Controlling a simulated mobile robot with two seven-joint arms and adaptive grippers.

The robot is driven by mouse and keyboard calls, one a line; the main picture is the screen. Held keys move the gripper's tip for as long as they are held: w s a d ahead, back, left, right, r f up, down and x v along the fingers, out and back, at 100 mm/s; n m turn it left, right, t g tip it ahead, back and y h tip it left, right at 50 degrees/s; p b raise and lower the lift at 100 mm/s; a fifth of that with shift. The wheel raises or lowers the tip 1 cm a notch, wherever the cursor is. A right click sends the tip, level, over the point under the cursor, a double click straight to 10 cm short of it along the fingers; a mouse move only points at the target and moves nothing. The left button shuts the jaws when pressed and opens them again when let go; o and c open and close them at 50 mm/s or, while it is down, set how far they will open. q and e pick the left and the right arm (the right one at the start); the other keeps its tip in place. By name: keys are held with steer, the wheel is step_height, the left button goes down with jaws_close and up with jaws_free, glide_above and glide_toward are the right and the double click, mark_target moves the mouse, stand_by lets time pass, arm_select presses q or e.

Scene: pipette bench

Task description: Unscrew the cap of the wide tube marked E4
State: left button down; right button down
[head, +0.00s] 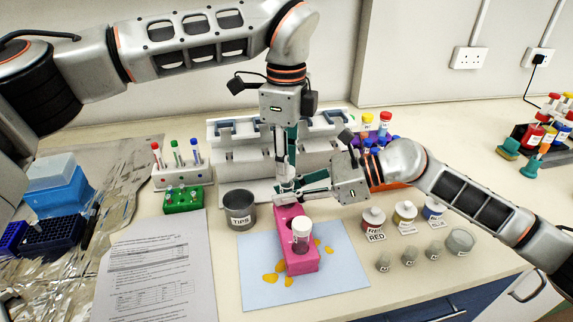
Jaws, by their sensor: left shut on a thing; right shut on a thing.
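A pink rack (303,265) stands on a pale blue mat (345,284). A wide tube with a white cap (301,226) stands in its front part; I cannot read its marking. My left gripper (284,187) points down behind the rack's back end, shut on what looks like the cap of another wide tube. My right gripper (287,195) reaches in from the right at the same spot, just below, shut on what looks like that tube's body. The fingers hide most of this tube, so its mark and whether cap and body are apart cannot be told.
A grey tips cup (240,214) stands left of the mat, near a green rack (183,200). Labelled jars (373,222) and small vials stand to the right. A pale pipette stand (235,160) is close behind the grippers. Yellow stains mark the mat.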

arm_select(q)
steer(key=shift+r, duration=0.2)
steer(key=shift+r, duration=2)
arm_select(e)
steer(key=c, duration=1.8)
jaws_free()
